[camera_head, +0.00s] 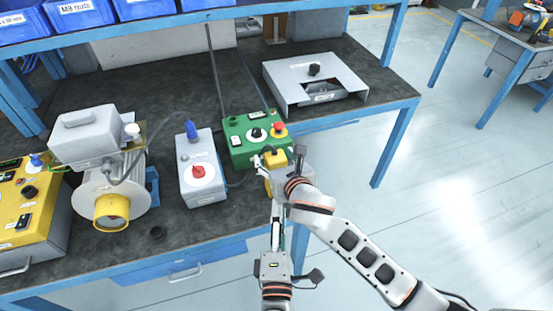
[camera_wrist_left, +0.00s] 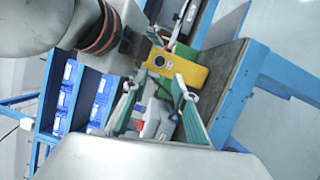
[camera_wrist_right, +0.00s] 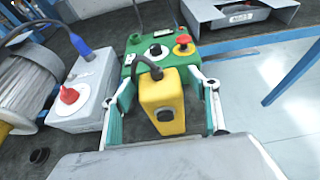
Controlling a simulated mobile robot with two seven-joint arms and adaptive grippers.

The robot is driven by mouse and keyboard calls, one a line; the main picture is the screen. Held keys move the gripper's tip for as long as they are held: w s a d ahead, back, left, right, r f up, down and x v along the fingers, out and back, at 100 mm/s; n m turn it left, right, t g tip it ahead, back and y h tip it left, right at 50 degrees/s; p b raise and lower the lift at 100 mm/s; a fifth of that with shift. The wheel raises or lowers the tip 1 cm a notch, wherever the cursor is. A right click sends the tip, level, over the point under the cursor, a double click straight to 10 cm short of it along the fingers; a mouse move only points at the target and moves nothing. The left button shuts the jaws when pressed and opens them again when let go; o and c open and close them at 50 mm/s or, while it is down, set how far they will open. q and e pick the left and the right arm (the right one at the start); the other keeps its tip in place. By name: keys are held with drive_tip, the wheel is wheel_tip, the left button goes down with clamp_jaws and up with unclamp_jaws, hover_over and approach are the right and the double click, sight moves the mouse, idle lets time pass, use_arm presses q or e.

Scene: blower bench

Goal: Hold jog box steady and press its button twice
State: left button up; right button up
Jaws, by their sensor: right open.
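The yellow jog box (camera_head: 276,158) is at the bench's front edge, in front of the green control box, partly hidden by my right gripper in the head view. Its dark round button (camera_wrist_right: 165,115) faces the right wrist camera, and a dark cable enters its top. My right gripper (camera_wrist_right: 162,82) is open, one finger on each side of the jog box (camera_wrist_right: 160,92); contact is not clear. My left gripper (camera_head: 277,218) is lower, in front of the bench edge. Its fingers are apart in the left wrist view (camera_wrist_left: 158,88), with the jog box (camera_wrist_left: 188,68) beyond their tips.
The green control box (camera_head: 240,135) with a red mushroom button stands behind the jog box. A grey box with a red knob (camera_head: 198,185) is to its left, beside a motor-like blower (camera_head: 95,190). A grey metal housing (camera_head: 310,80) is behind right. Open floor lies right.

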drive_tip(key=c, duration=1.4)
use_arm(q)
clamp_jaws()
use_arm(e)
drive_tip(key=shift+c, duration=0.2)
